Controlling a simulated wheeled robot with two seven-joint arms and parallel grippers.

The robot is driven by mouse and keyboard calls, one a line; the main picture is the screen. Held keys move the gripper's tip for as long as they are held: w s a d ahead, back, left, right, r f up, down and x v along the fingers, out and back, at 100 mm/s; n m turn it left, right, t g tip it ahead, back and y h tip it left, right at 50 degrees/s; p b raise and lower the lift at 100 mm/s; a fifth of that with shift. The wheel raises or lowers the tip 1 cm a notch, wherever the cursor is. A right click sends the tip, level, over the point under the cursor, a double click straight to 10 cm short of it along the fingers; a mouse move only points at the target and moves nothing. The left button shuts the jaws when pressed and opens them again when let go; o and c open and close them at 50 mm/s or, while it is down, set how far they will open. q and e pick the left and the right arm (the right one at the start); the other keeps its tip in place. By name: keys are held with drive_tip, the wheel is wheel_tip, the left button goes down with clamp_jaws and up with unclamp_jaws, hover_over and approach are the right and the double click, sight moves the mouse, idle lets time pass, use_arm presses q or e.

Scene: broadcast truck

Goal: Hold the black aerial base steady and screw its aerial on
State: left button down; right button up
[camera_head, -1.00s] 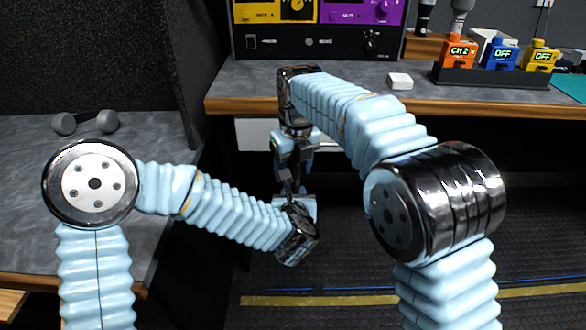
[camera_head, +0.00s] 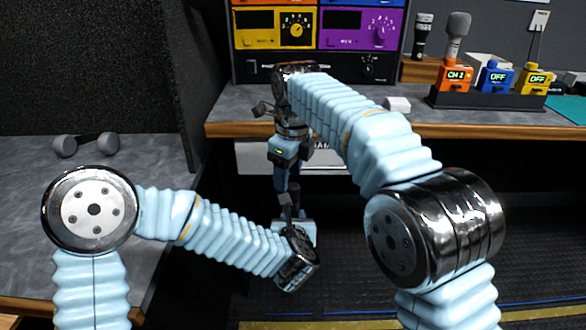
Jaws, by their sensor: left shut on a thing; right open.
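My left gripper (camera_head: 287,212) is the lower one, in front of the desk and pointing up from its wrist. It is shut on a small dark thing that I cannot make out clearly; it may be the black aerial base. My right gripper (camera_head: 280,183) hangs down from its wrist just above the left one and is open. The two grippers overlap in the view, so I cannot tell whether they touch. I cannot pick out the aerial; it is either hidden or too dark and small to tell.
The desk (camera_head: 225,105) carries a rack of coloured units (camera_head: 300,68), a small white block (camera_head: 397,104) and a black tray (camera_head: 480,101) with orange, blue and yellow boxes. A dumbbell-shaped grey item (camera_head: 86,144) lies on the left counter (camera_head: 30,190). Dark floor lies below.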

wheel_tip(320, 180, up, 2)
drive_tip(key=m+g, duration=0.1)
drive_tip(key=m, duration=2.9)
drive_tip(key=shift+s+a, duration=0.1)
drive_tip(key=shift+s, duration=0.05)
drive_tip(key=n, duration=0.5)
drive_tip(key=shift+d+f+n+h, duration=0.2)
drive_tip(key=shift+n+h, duration=0.1)
drive_tip(key=shift+n, duration=0.1)
drive_tip(key=n, duration=0.4)
drive_tip(key=shift+d, duration=0.25)
drive_tip(key=n, duration=0.3)
drive_tip(key=shift+d+n, duration=0.15)
drive_tip(key=shift+n, duration=0.15)
